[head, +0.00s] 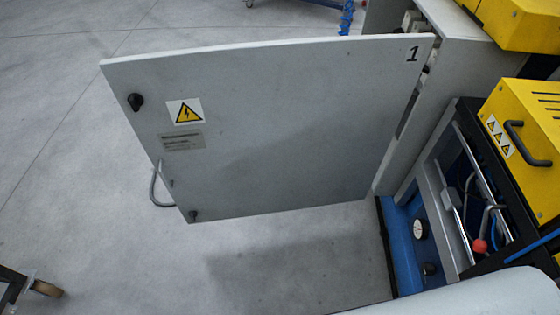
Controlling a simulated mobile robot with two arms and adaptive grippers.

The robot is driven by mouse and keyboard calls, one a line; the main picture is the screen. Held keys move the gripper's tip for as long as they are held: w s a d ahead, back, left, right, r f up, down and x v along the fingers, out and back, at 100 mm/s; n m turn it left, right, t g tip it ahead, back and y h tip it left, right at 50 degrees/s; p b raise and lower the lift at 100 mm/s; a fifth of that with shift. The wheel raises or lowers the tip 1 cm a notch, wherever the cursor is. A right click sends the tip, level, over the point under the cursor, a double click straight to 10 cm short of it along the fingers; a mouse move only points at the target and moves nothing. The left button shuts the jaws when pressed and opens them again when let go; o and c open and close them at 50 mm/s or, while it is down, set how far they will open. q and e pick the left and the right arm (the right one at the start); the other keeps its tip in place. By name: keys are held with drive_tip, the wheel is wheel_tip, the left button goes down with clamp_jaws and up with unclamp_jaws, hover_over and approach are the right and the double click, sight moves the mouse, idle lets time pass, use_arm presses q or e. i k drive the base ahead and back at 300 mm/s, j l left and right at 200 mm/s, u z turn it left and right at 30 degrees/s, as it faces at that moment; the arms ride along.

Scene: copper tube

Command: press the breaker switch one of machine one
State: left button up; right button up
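A grey electrical cabinet (455,60) stands at the upper right in the head view. Its door (290,140), marked with the number 1, stands swung open and faces me. The door bears a yellow lightning warning label (186,112), a small text plate below it, two dark knobs and a curved handle (157,185) at its left edge. The door covers most of the cabinet's inside. A few small light parts show past its top right corner, but I cannot tell whether they are breaker switches. Neither of my grippers is in view.
A machine with a yellow cover (525,130), a blue base (405,245), a gauge and a red-knobbed lever (480,246) stands at the right. A dark cart with a caster (45,288) is at the lower left. The grey floor (80,150) left of the door is clear.

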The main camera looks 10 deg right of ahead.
sight(399, 30)
drive_tip(key=i+j+z, duration=0.15)
drive_tip(key=i+z, duration=0.3)
drive_tip(key=i+j+z, duration=0.25)
drive_tip(key=z, duration=0.25)
drive_tip(key=i+j+z, duration=0.45)
drive_tip(key=k, duration=0.05)
